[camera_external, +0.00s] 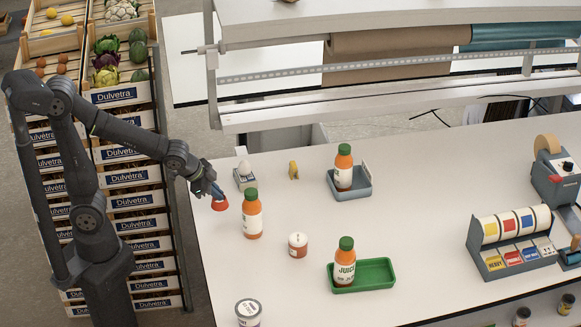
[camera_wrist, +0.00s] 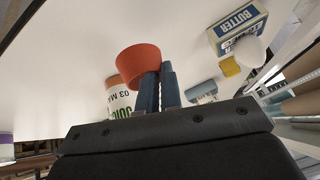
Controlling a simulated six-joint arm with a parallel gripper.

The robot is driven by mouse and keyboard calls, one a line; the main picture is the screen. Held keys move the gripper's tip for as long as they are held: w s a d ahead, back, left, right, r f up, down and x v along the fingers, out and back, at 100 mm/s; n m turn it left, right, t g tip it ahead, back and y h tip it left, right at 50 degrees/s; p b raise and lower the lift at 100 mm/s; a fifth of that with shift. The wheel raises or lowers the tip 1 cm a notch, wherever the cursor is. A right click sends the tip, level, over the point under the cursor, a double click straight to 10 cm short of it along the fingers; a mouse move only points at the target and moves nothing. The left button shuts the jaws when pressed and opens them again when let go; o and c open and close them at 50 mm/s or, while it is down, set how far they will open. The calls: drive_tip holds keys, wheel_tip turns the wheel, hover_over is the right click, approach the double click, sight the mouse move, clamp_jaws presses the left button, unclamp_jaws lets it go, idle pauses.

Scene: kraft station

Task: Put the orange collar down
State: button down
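The orange collar (camera_external: 219,204) is a small flared ring, held by my gripper (camera_external: 214,191) near the left edge of the white table (camera_external: 330,225). In the wrist view the collar (camera_wrist: 139,60) sits at the tips of my two dark fingers (camera_wrist: 159,80), which are close together on its side. The collar appears to be above the table; the exact gap to the surface cannot be told. A juice bottle (camera_external: 252,216) with a green cap stands just right of it, and its label shows partly behind the fingers in the wrist view (camera_wrist: 119,98).
A butter box (camera_external: 245,184) with an egg stands behind the collar, beside a yellow piece (camera_external: 293,170). Further right are a grey-blue tray (camera_external: 364,187) and a green tray (camera_external: 383,274), each with a juice bottle. A small jar (camera_external: 298,245) stands in front. Bare table lies between them.

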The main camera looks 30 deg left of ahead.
sight(214, 199)
drive_tip(key=shift+w+a+f, duration=0.1)
drive_tip(key=shift+w+f, duration=0.25)
drive_tip(key=shift+f, duration=1.85)
drive_tip(key=shift+f, duration=0.15)
drive_tip(key=c, duration=1.6)
unclamp_jaws()
drive_tip(key=shift+s+r, duration=0.15)
drive_tip(key=shift+r, duration=0.35)
drive_tip(key=v, duration=1.1)
